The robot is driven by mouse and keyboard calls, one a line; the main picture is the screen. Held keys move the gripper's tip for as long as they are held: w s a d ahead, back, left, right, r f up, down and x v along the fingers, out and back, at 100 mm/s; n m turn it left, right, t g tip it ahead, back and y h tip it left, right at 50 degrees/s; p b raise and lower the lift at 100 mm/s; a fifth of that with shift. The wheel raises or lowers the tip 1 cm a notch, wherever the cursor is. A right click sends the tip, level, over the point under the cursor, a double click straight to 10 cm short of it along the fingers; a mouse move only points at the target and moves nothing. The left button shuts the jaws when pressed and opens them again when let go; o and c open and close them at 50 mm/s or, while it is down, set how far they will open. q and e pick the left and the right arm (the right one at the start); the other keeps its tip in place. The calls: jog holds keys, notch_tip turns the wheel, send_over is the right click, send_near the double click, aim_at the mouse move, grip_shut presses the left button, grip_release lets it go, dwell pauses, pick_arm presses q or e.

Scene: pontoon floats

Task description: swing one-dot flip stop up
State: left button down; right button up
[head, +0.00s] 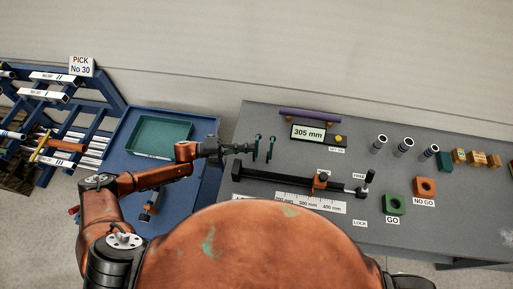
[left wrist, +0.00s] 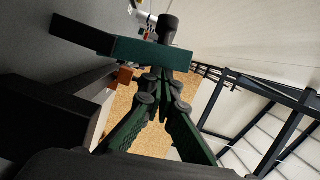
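Two slim teal flip stops, a left one (head: 257,149) and a right one (head: 270,149), stand behind the left part of the black rail (head: 280,181) in the head view. Their dots are too small to read, so I cannot tell which is the one-dot stop. My left gripper (head: 247,148) points right, its tips close to the left stop. In the left wrist view its dark green fingers (left wrist: 158,80) come together at the lower edge of a teal plate (left wrist: 140,50) with a black knob (left wrist: 168,27). They look shut; contact is unclear. My right gripper is out of view.
The rail carries an orange block (head: 321,181) and a black lever (head: 369,178); a ruler (head: 310,203) lies in front. A 305 mm display (head: 309,133) and purple bar (head: 309,115) are behind. A green tray (head: 160,136) sits left. Several cylinders and blocks stand right.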

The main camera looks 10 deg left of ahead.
pick_arm(q)
jog(key=shift+a, duration=0.1)
jog(key=s+a, duration=0.2)
jog(key=a, duration=0.9)
jog(key=shift+a+r, duration=0.15)
jog(key=shift+a, duration=0.2)
